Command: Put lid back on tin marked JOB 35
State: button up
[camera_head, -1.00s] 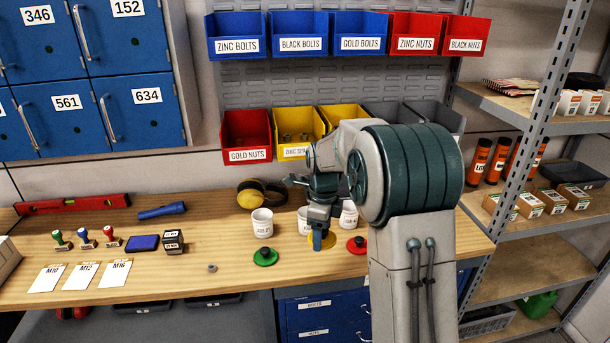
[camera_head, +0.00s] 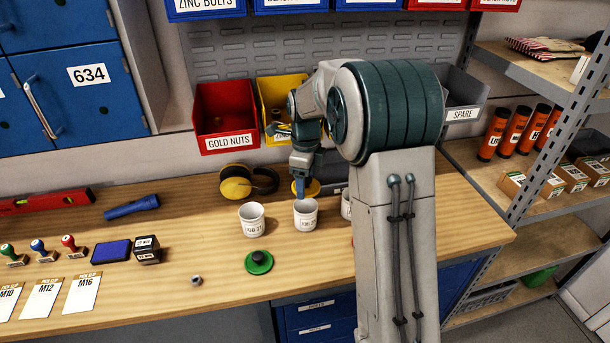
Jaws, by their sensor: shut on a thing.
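The lid looks tilted. That tin's label is too small to read with certainty. A second white tin (camera_head: 252,220) stands to its left, open, with a label I cannot read surely. A third white tin (camera_head: 346,205) stands to the right, mostly hidden by my arm. A green lid (camera_head: 259,262) with a dark knob lies in front of the left tin. A red lid (camera_head: 352,243) is almost all hidden behind my arm.
Yellow ear defenders (camera_head: 248,182) lie behind the left tin. A blue torch (camera_head: 132,207), stamps, an ink pad (camera_head: 98,251) and cards lie further left. A small nut (camera_head: 196,280) sits near the front edge. Wall bins (camera_head: 228,142) hang behind my arm.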

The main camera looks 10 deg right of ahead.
jog(key=shift+f+b, duration=1.8)
jog(key=shift+f, duration=1.05)
jog(key=shift+f, duration=0.15)
jog(key=o, duration=1.2)
jog(key=shift+r+p, duration=2.45)
jog(key=shift+r, duration=1.1)
